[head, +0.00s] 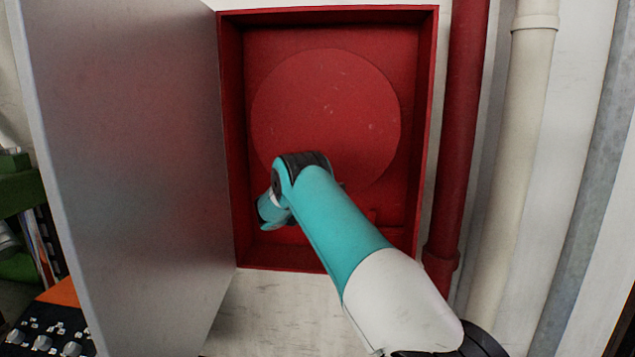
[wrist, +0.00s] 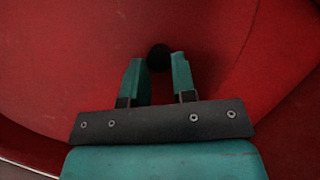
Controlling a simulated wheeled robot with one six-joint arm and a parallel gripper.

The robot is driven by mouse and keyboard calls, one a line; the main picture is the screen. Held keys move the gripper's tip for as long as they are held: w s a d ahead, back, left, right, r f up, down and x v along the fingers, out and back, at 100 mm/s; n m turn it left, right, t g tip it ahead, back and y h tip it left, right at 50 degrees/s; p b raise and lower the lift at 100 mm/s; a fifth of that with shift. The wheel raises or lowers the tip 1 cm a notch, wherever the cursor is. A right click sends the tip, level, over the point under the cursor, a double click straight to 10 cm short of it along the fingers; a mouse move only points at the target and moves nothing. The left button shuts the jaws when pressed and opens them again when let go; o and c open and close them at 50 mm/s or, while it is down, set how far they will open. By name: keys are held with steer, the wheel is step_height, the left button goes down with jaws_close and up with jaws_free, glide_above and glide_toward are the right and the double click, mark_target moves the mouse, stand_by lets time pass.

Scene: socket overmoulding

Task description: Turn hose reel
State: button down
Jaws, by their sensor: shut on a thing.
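The hose reel (head: 325,105) is a round red disc inside a red wall cabinet (head: 428,120), whose door (head: 130,170) stands open to the left. In the head view my arm reaches into the cabinet over the lower part of the reel and hides my fingertips. In the wrist view my gripper (wrist: 157,72) has its two teal fingers on either side of a small dark round knob (wrist: 159,57) in front of the red reel (wrist: 80,50). The fingers are shut on this knob. How the knob joins the reel is hidden.
A red pipe (head: 460,130) and a cream pipe (head: 515,150) run upright just right of the cabinet. A green shelf (head: 20,190) and an orange and black device with knobs (head: 50,325) stand at the far left, behind the door.

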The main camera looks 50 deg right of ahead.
steer(key=shift+s+f, duration=0.1)
steer(key=shift+f, duration=0.3)
steer(key=c, duration=0.9)
jaws_free()
steer(key=shift+d, duration=0.1)
steer(key=shift+r, duration=0.2)
steer(key=shift+b+v, duration=8.75)
steer(key=shift+b, duration=0.8)
